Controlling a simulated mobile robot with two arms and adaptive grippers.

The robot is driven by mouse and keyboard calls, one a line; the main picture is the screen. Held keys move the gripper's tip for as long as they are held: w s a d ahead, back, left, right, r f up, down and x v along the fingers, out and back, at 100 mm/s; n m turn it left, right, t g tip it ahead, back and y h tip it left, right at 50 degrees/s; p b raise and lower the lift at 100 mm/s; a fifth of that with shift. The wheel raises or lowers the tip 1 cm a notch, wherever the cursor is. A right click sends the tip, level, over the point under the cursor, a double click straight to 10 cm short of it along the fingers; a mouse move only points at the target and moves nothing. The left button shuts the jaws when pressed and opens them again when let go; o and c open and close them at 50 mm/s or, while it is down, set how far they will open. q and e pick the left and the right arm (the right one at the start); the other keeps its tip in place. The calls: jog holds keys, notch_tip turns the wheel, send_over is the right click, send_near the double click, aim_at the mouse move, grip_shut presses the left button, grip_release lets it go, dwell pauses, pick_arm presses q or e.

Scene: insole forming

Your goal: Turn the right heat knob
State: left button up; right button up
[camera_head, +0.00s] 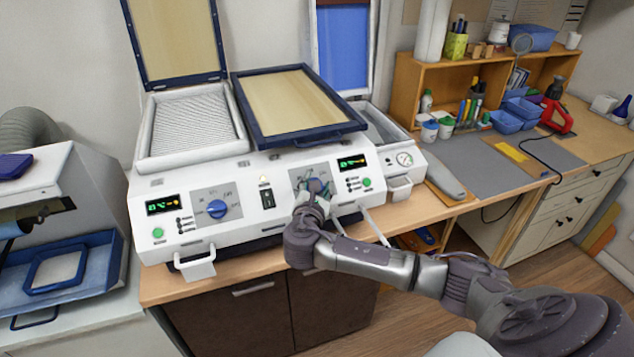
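The white forming machine (245,228) stands on the wooden counter with two control panels on its front. The right heat knob sits on the right grey dial plate (299,174), mostly hidden behind my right gripper (314,188). The gripper's fingers are at the knob; whether they are closed on it I cannot tell. The left heat knob (217,209) is blue and in plain view. A green-lit display (352,162) is beside the right dial and another (160,207) is beside the left dial. My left gripper is not in view.
A black rocker switch (267,199) lies between the dials. White handles (195,264) stick out below the front. The left lid (178,42) stands open; a blue-framed panel (291,105) lies over the right side. A wooden shelf (407,92) and grey mat (478,166) are at right.

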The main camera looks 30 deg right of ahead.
jog(key=m+g+h+p, duration=0.1)
jog(key=m+g, duration=0.2)
jog(key=m, duration=0.1)
jog(key=shift+a+m, duration=0.1)
jog(key=shift+m, duration=0.2)
jog(key=m+g, duration=0.3)
jog(key=shift+m+g+p, duration=0.3)
jog(key=shift+m+p, duration=0.05)
jog(key=shift+m, duration=0.05)
jog(key=m+g+y, duration=0.2)
jog(key=m+g, duration=0.2)
jog(key=m, duration=0.1)
jog(key=shift+w, duration=0.1)
jog(key=m+g+y, duration=0.1)
jog(key=m, duration=0.1)
jog(key=m+g+y, duration=0.1)
jog(key=m+y, duration=0.1)
jog(key=m, duration=0.1)
jog(key=shift+g+y, duration=0.3)
jog(key=shift+g, duration=0.1)
jog(key=o, duration=1.2)
jog(key=shift+c, duration=0.2)
jog(key=shift+r, duration=0.1)
